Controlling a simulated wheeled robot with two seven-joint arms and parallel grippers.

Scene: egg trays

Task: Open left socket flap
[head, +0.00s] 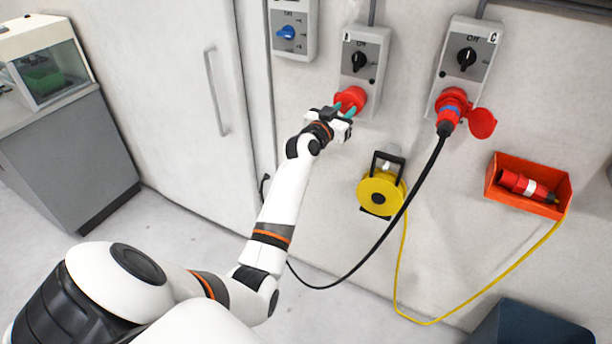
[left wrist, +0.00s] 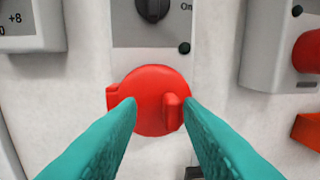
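The left socket's red flap (head: 351,97) sits under the grey switch box (head: 364,62) with the black knob. In the left wrist view the flap (left wrist: 150,98) is a round red disc, face-on, with a raised tab (left wrist: 172,112) at its right and a hinge-like lug at its left; it looks closed. My left gripper (head: 346,108) is at the flap. Its teal fingers (left wrist: 162,115) are apart, with the tips at the flap's lower part and the tab between them. I cannot tell whether they touch it. My right gripper is not in view.
A second switch box (head: 467,58) to the right has a red plug (head: 451,108) in its socket and an open red flap (head: 482,123). A black cable (head: 408,200) hangs from it. A yellow reel (head: 380,192) and a red bin (head: 528,186) are on the wall below.

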